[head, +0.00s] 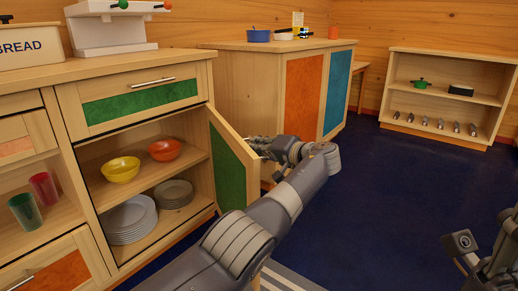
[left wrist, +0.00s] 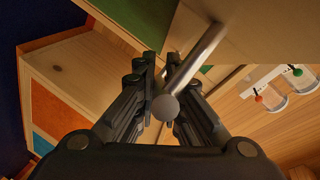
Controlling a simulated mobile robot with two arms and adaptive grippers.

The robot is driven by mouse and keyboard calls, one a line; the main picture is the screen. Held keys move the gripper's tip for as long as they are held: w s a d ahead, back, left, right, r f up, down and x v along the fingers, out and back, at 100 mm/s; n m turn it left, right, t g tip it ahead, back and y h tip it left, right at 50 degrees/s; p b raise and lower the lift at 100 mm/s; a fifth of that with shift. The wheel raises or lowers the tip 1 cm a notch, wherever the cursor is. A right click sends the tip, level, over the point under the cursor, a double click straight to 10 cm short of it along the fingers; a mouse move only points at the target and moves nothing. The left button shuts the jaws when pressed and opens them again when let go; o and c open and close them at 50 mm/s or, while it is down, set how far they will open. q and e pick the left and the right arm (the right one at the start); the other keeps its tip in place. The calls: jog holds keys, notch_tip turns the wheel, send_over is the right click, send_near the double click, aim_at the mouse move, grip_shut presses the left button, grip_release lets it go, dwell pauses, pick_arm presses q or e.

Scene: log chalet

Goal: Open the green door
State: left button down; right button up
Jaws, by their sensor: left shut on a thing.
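The green door (head: 228,165), a wood frame with a green panel, stands swung well open from the low cabinet. The panel faces the open compartment. My left gripper (head: 264,146) is at the door's free edge, on its outer side, and the door hides part of it. In the left wrist view its fingers are shut on the metal bar handle (left wrist: 199,55), whose round end sits between them. My right gripper (head: 462,243) shows only partly at the lower right, away from the door; its jaws are unclear.
Inside the cabinet are a yellow bowl (head: 121,170), an orange bowl (head: 165,150) and stacked plates (head: 128,220). A green-fronted drawer (head: 140,103) sits above, shut. Another cabinet (head: 260,80) stands behind the door. The blue floor (head: 390,200) to the right is clear.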

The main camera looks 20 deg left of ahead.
pick_arm(q)
jog(key=shift+a+f, duration=0.1)
jog(key=c, duration=2)
grip_release()
jog(key=shift+o, duration=0.2)
jog(key=v, duration=1.2)
jog(key=shift+c, duration=0.5)
